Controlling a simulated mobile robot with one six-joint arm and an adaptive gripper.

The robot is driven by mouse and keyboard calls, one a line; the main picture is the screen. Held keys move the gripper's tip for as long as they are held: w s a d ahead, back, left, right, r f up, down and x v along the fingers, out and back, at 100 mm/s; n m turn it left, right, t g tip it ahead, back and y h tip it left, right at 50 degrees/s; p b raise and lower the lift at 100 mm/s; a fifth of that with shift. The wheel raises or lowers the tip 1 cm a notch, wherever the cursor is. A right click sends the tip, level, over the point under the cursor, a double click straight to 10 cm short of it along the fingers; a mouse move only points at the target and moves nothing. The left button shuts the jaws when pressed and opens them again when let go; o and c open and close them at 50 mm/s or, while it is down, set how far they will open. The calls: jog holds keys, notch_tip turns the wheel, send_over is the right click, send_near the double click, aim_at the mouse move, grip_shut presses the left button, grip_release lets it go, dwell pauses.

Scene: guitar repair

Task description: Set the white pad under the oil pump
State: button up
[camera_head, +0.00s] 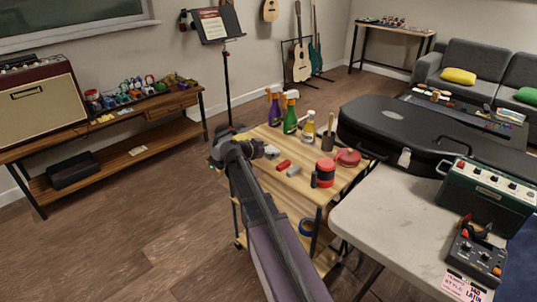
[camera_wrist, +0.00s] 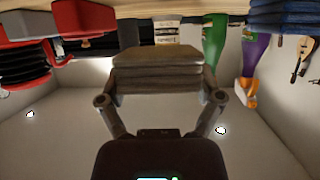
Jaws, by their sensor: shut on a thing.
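In the head view my gripper (camera_head: 240,146) is at the far left edge of the wooden cart, partly hidden by my own arm. In the wrist view, which appears upside down, my gripper (camera_wrist: 158,85) is shut on a dull grey-brown layered block (camera_wrist: 158,58). I cannot tell whether this block is the white pad. A bottle of yellowish liquid (camera_head: 308,128), possibly the oil pump, stands upright at the back of the cart, apart from my gripper. No white pad shows clearly under it.
A pale table (camera_head: 385,215) with a black guitar case (camera_head: 420,135) adjoins at the right. The floor left of the cart is clear.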

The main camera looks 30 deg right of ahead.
aim_at(268, 146)
jog(key=shift+w, duration=0.15)
jog(key=shift+w, duration=0.3)
jog(key=shift+w+d+f, duration=0.1)
jog(key=shift+w+d, duration=0.05)
jog(key=shift+w, duration=0.4)
jog(key=shift+w+d+f, duration=0.1)
jog(key=shift+w, duration=0.45)
jog(key=shift+s+f+b, duration=0.2)
jog(key=shift+f+b, duration=0.4)
jog(key=shift+b, duration=0.15)
jog(key=shift+f+b, duration=0.9)
jog(key=shift+b, duration=0.05)
jog(key=shift+f, duration=0.15)
jog(key=o, duration=0.6)
jog(key=p+v, duration=0.4)
jog(key=v, duration=0.9)
jog(key=shift+s+a+p, duration=0.1)
jog(key=shift+a+p, duration=0.25)
jog(key=shift+a, duration=0.1)
